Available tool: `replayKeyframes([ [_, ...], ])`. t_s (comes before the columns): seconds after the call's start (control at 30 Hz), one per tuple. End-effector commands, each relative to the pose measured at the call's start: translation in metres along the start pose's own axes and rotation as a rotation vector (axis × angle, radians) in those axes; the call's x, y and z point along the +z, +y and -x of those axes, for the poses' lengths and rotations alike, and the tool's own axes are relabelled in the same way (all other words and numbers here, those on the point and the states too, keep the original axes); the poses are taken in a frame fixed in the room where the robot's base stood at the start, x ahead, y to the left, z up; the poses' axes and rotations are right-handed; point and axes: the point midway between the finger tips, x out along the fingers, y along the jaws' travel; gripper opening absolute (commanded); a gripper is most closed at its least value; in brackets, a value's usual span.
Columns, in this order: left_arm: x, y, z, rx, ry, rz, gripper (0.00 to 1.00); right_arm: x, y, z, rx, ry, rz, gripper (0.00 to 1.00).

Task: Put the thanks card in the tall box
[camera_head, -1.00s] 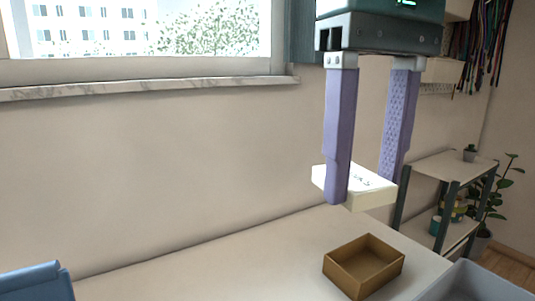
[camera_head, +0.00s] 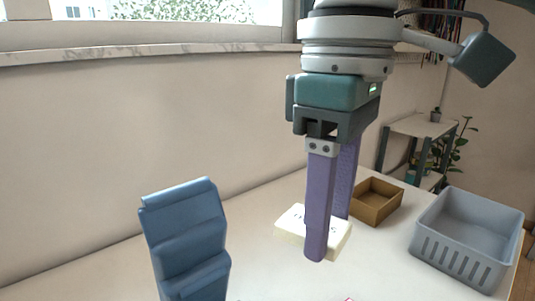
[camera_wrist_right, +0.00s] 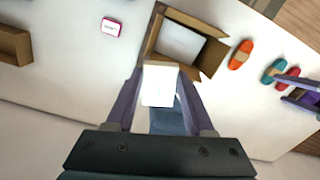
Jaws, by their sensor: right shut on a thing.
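My right gripper (camera_head: 328,238) is shut on the thanks card (camera_head: 291,226), a thick cream block with dark lettering on top. It holds the card tilted, and one purple finger hides part of it. The card (camera_wrist_right: 159,84) also shows between the fingers in the right wrist view. Beyond it in that view is an open cardboard box (camera_wrist_right: 152,42) with its flaps out and a pale thing inside. I cannot tell this box's height.
A brown open tray (camera_head: 377,216) and a grey slotted crate (camera_head: 452,250) stand on the pale table to the right. A blue padded thing (camera_head: 187,240) rises at left. In the wrist view lie a pink-edged tag (camera_wrist_right: 110,27) and an orange oval piece (camera_wrist_right: 240,54).

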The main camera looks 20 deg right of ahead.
Motion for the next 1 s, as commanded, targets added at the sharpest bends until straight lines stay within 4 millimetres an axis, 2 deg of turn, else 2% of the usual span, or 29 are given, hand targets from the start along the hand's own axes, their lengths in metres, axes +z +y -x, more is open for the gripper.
replayKeyframes([
  [0.03,0.002,0.001,-0.008,0.002,0.0,0.002,1.0,-0.001,-0.004,-0.021,-0.003,-0.007,0.089,0.02],
  [0.2,0.007,0.002,-0.023,0.002,0.001,0.003,1.0,-0.007,-0.017,-0.088,-0.002,-0.008,0.51,0.02],
  [0.3,0.01,0.002,-0.031,0.002,0.001,0.002,1.0,-0.008,-0.026,-0.125,0.002,-0.006,0.767,0.02],
  [0.4,0.011,0.002,-0.037,0.001,0.0,0.002,1.0,-0.007,-0.035,-0.153,0.006,-0.005,0.98,0.02],
  [0.5,0.013,0.001,-0.04,0.0,0.0,0.001,1.0,-0.006,-0.041,-0.172,0.01,-0.002,1.137,0.02],
  [0.63,0.014,0.0,-0.043,-0.003,0.0,-0.003,1.0,-0.006,-0.045,-0.185,0.014,0.0,1.247,0.02],
  [0.83,0.017,-0.001,-0.053,-0.007,-0.001,-0.007,1.0,-0.006,-0.046,-0.197,0.016,0.001,1.278,0.02],
  [1.0,0.024,0.0,-0.073,-0.007,-0.001,-0.008,1.0,-0.006,-0.045,-0.214,0.016,0.001,1.277,0.02],
])
